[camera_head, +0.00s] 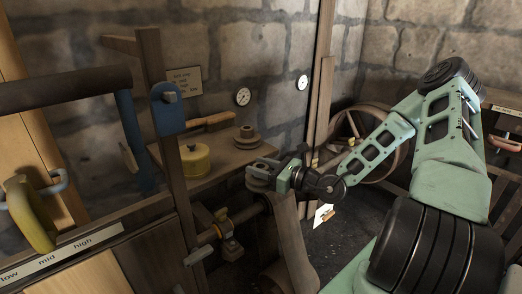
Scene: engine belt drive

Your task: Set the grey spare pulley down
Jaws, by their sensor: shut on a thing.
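My gripper (272,167) is at the middle of the head camera view, at the end of my pale green arm. It is shut on a small grey-brown round thing, which looks like the grey spare pulley (257,184). The fingers cover part of it. It is near the right front edge of a wooden shelf (222,158). I cannot tell whether it touches the shelf or hangs clear of it. A similar stepped pulley (246,138) sits farther back on the shelf.
A large wheel (384,150) stands behind my arm.

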